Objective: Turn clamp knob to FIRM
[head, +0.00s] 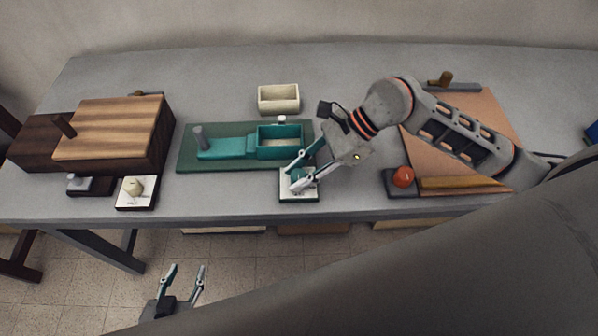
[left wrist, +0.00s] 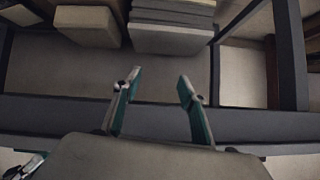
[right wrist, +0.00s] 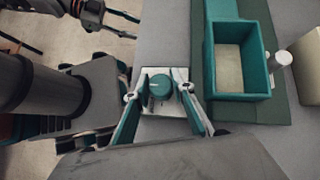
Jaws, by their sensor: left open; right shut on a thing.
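The clamp knob is a round teal knob (right wrist: 160,86) with a pale pointer line, on a white plate (right wrist: 152,107) seen in the right wrist view. The plate (head: 312,193) also shows in the head view, at the table's front edge before the teal tray unit. My right gripper (head: 298,184) comes down over the plate; in the right wrist view its fingers (right wrist: 157,82) are closed on the knob's two sides. Lettering on the plate is too small to read. My left gripper (head: 184,272) is open and empty, low in front of the table; it also shows in its wrist view (left wrist: 160,78).
A teal open tray (head: 294,131) sits on a green base (head: 190,160). A cream box (head: 278,98) stands behind. At left are a wooden box (head: 110,130) and a cream knob (head: 133,187) on another plate.

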